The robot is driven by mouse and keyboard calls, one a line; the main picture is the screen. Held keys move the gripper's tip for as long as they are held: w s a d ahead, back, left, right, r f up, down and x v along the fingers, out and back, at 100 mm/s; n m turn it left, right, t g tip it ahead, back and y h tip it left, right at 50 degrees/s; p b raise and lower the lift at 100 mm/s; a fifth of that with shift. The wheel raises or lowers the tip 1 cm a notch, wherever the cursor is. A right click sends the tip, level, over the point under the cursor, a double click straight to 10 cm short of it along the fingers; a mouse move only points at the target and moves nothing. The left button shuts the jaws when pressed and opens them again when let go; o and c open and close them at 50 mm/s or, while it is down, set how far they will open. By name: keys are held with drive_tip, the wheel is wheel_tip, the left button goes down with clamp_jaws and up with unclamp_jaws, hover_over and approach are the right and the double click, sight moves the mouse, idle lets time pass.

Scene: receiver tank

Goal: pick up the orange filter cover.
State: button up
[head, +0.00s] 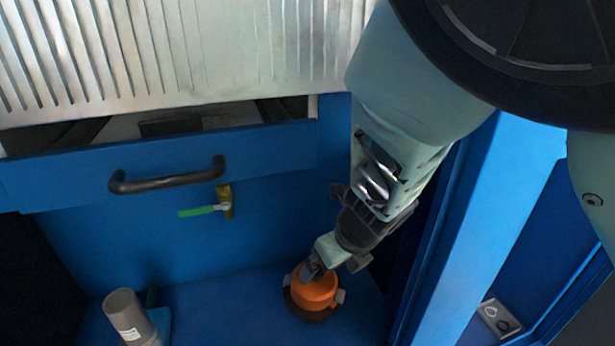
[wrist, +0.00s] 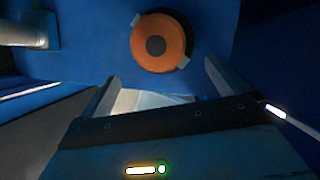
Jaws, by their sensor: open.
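The orange filter cover (head: 316,292) is a round cap with a dark base ring and light clips at its sides, on the blue floor of the cabinet in the head view. In the wrist view the orange filter cover (wrist: 158,43) shows from above, with a dark round centre, beyond my fingertips. My gripper (head: 330,262) reaches down over it in the head view and overlaps its upper edge. My gripper (wrist: 160,72) is open in the wrist view, its two fingers apart with nothing between them. I cannot tell whether a finger touches the cover.
A grey cylinder (head: 129,317) with a label stands at the lower left. A blue drawer front with a black handle (head: 168,176) and a green-levered valve (head: 205,209) are at the back. A blue post (head: 490,220) stands close to the right of my arm.

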sight(314, 282)
drive_tip(key=b+x, duration=0.4)
drive_tip(key=x, duration=0.2)
drive_tip(key=shift+f, duration=0.2)
drive_tip(key=b+x, duration=0.2)
drive_tip(key=x, duration=0.1)
drive_tip(key=b+x, duration=0.3)
drive_tip(key=shift+w+a, duration=0.2)
drive_tip(key=shift+a, duration=0.05)
drive_tip(key=shift+r, duration=0.1)
drive_tip(key=c, duration=0.7)
